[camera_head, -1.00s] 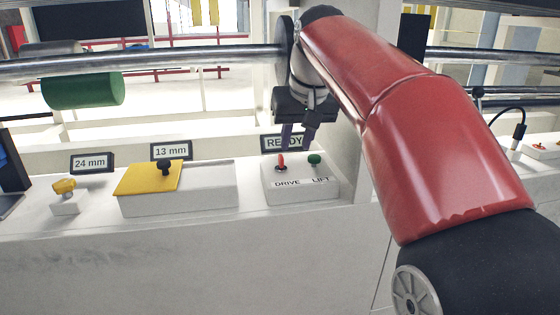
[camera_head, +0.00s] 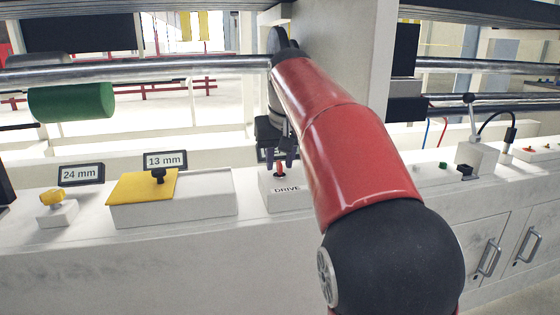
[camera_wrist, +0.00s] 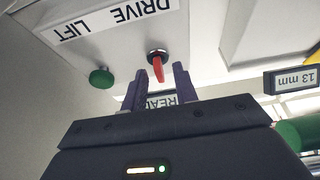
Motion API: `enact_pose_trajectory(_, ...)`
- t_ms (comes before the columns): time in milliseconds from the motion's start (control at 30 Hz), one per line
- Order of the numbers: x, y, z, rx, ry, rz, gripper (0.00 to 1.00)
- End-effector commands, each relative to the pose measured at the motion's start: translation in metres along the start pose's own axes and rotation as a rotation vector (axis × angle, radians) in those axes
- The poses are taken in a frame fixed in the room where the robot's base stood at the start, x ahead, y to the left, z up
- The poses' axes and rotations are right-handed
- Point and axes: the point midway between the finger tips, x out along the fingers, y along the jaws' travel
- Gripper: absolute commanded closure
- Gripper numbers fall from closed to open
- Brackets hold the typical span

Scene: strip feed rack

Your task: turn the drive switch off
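The drive switch (camera_head: 280,170) is a small red lever on a white box labelled DRIVE (camera_head: 286,200). In the wrist view the red lever (camera_wrist: 158,68) stands on a dark round base, beside a green LIFT knob (camera_wrist: 102,77). My gripper (camera_head: 279,160) is right at the lever, above the box. In the wrist view my gripper (camera_wrist: 159,72) has its two dark fingers apart, with the red lever's tip in the gap between them. I see no contact with either finger. In the head view my red arm hides the LIFT side of the box.
A white box with a yellow plate and black knob (camera_head: 158,175) stands left, under the 13 mm sign (camera_head: 165,160). Farther left is a yellow knob (camera_head: 52,196). A metal bar (camera_head: 130,70) and green roller (camera_head: 72,102) run above. A lever box (camera_head: 478,157) stands right.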

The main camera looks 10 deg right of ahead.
Motion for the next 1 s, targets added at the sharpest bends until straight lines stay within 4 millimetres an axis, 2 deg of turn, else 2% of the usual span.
enact_pose_trajectory(167, 0.0000, -0.0001, -0.0001, 0.000, 0.000, 0.000, 0.71)
enact_pose_trajectory(400, -0.0001, -0.0002, 0.0000, 0.000, 0.000, 0.000, 1.00)
enact_pose_trajectory(767, -0.0007, -0.0007, -0.0002, 0.019, -0.001, 0.008, 1.00)
enact_pose_trajectory(1000, -0.0019, -0.0014, -0.0010, 0.120, -0.001, 0.050, 1.00)
